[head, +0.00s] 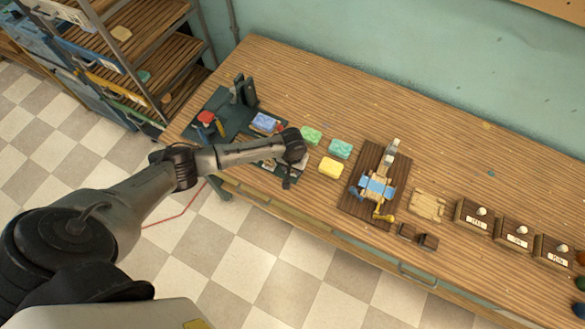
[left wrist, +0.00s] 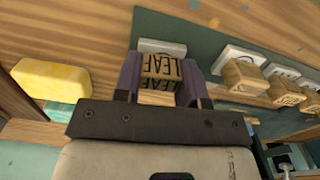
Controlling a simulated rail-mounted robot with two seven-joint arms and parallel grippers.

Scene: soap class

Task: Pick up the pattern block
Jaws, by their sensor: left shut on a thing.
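The pattern block (left wrist: 160,70) is a small wooden block with dark "LEAF" lettering, seen in the left wrist view. My left gripper (left wrist: 160,84) is shut on it, with one purple-grey finger on each side. In the head view my left gripper (head: 287,182) is over the right end of the dark green mat (head: 228,104), and the arm hides most of the block there. A pale pad (left wrist: 162,47) shows just beyond the block. I cannot tell whether the block is clear of the surface. My right gripper is not in view.
More wooden blocks (left wrist: 242,76) stand by white pads to the right in the wrist view. A yellow soap (head: 331,168), a green soap (head: 311,135) and a teal soap (head: 340,149) lie right of the gripper. A dark wooden board (head: 398,188) holds a press-like device.

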